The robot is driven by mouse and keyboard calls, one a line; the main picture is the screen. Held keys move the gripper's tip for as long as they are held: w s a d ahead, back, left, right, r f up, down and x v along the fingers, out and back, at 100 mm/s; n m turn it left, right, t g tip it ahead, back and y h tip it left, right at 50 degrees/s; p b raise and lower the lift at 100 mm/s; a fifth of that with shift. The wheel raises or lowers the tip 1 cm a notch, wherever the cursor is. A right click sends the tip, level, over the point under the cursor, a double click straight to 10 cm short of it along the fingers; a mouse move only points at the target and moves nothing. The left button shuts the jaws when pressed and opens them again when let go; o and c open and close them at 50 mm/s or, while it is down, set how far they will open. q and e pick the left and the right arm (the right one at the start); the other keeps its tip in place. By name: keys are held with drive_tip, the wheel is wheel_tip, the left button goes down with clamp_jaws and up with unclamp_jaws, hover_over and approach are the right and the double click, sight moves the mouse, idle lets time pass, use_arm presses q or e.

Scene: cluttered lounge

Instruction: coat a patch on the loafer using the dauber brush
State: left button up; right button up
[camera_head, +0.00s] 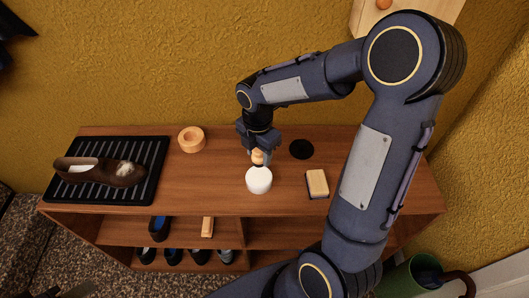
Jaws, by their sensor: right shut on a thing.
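The brown loafer (113,173) lies on a black ribbed mat (151,181) at the left end of the wooden bench top. A pale, whitish patch (126,169) shows on its upper near the right end. My right gripper (258,148) points down over the middle of the bench, shut on the dauber brush (257,157), whose light wooden knob shows below the fingers. A white round pot (259,181) stands directly under the brush. The brush's lower end meets the pot's top; I cannot tell how deep it sits. My left gripper is not in view.
A round wooden piece (191,139) stands behind, left of the pot. A flat black disc (301,149) and a tan-topped block (317,183) lie to the right. A green bin (397,279) stands at lower right. Bench between mat and pot is clear.

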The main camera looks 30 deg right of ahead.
drive_tip(key=shift+a+f+b, duration=0.15)
drive_tip(key=shift+f+b, duration=0.35)
drive_tip(key=shift+f, duration=0.15)
wheel_tip(320, 180, down, 4)
drive_tip(key=b, duration=0.4)
drive_tip(key=shift+f, duration=0.25)
drive_tip(key=shift+f+b, duration=0.4)
drive_tip(key=shift+f, duration=0.15)
drive_tip(key=shift+f, duration=0.1)
idle(1.1)
wheel_tip(320, 180, up, 7)
drive_tip(key=p, duration=0.6)
drive_tip(key=shift+p, duration=0.3)
idle(0.6)
